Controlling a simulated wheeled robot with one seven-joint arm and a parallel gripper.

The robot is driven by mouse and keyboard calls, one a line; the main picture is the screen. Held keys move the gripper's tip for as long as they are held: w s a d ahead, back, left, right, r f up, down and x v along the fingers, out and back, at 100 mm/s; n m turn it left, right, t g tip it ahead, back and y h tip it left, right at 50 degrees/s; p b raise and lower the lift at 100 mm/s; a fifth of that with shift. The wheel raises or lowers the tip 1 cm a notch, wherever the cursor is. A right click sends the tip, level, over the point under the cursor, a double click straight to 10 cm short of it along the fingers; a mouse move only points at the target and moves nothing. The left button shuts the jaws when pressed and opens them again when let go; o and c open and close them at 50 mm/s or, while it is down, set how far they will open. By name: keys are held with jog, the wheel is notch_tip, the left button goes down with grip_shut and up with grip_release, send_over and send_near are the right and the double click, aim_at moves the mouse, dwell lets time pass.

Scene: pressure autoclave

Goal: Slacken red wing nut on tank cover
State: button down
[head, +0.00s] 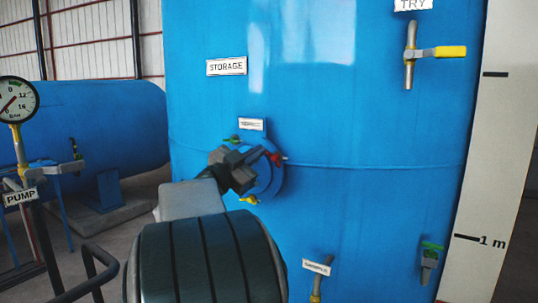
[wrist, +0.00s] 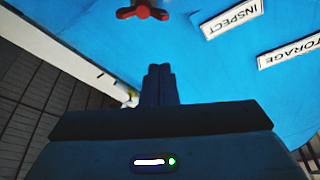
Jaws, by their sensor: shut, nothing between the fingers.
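The round blue tank cover (head: 266,186) sits on the front of the big blue tank, partly hidden behind my gripper. The red wing nut (head: 277,157) is at the cover's right edge in the head view. It also shows in the wrist view (wrist: 143,10), at the top edge and partly cut off. A green wing nut (head: 233,139) is at the cover's upper left and a yellow one (head: 249,200) at its bottom. My gripper (head: 261,152) is in front of the cover, close to the red nut. In the wrist view its fingers (wrist: 160,68) are together and empty, apart from the nut.
An INSPECT sign (wrist: 232,19) and a STORAGE sign (head: 226,66) are on the tank. A yellow-handled valve (head: 437,52) is at upper right, and a lower valve (head: 317,280) sticks out below. A pressure gauge (head: 15,100) and pipes stand at left.

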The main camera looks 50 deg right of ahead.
jog(key=a+b, duration=0.1)
jog(key=b, duration=0.1)
jog(key=a+f+m+b, duration=0.1)
jog(key=a+b, duration=0.1)
jog(key=shift+a+f+m+g, duration=0.2)
jog(key=shift+m+g, duration=0.1)
jog(key=shift+g, duration=0.1)
jog(key=shift+s+r+m+b, duration=0.1)
jog(key=shift+m+b, duration=0.2)
jog(key=shift+b, duration=0.5)
jog(key=shift+r, duration=0.15)
